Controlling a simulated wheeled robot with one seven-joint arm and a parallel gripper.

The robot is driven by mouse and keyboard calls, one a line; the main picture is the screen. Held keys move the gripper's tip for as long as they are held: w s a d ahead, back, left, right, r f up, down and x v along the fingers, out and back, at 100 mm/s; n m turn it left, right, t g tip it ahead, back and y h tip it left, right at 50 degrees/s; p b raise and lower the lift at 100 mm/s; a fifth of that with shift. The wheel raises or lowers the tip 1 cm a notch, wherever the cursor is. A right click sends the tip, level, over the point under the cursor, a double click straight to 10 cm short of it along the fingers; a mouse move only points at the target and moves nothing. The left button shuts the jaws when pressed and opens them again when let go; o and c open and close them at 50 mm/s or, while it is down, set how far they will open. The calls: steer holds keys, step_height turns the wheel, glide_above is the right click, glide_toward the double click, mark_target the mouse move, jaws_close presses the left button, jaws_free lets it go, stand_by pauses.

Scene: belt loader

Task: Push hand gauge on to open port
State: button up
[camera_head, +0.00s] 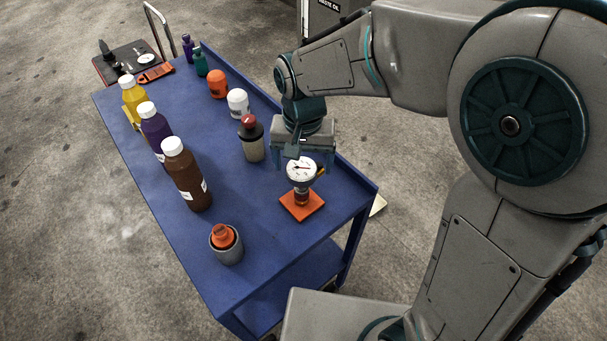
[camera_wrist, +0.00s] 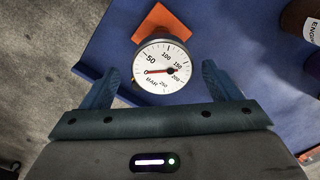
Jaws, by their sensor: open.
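The hand gauge (camera_head: 301,168) has a round white dial and stands upright on an orange square base (camera_head: 301,206) near the right edge of the blue table. Its dial, marked BAR with a red needle, faces the wrist view (camera_wrist: 160,62). My gripper (camera_head: 303,158) is just above and behind the gauge. In the wrist view my gripper's two fingers (camera_wrist: 160,88) are spread wide, one to each side of the dial's lower part, with visible gaps. The gauge is not gripped. I cannot identify the open port in either view.
On the blue table (camera_head: 236,185) stand brown (camera_head: 186,176), purple (camera_head: 155,133) and yellow bottles (camera_head: 132,97), a red-capped bottle (camera_head: 251,140) and a grey cup with an orange piece (camera_head: 225,244). A dark panel (camera_head: 118,63) with a white dial lies beyond the far end.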

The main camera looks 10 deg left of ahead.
step_height(320, 180, down, 5)
steer(key=shift+s+a+r+p, duration=0.1)
steer(key=shift+a+p, duration=0.05)
steer(key=shift+p, duration=0.15)
steer(key=c, duration=1.3)
steer(key=shift+r, duration=0.15)
steer(key=shift+r, duration=0.3)
steer(key=r, duration=0.3)
steer(key=shift+s+a+r+b, duration=0.25)
steer(key=shift+a+r+b, duration=0.05)
steer(key=shift+b, duration=0.05)
steer(key=s+a+r, duration=0.2)
steer(key=s, duration=0.1)
steer(key=s+a+r, duration=0.2)
steer(key=s, duration=0.1)
steer(key=s+a+r+b, duration=0.1)
steer(key=s+a+r, duration=0.1)
steer(key=s, duration=0.1)
steer(key=shift+a+r, duration=0.15)
steer(key=shift+r, duration=0.1)
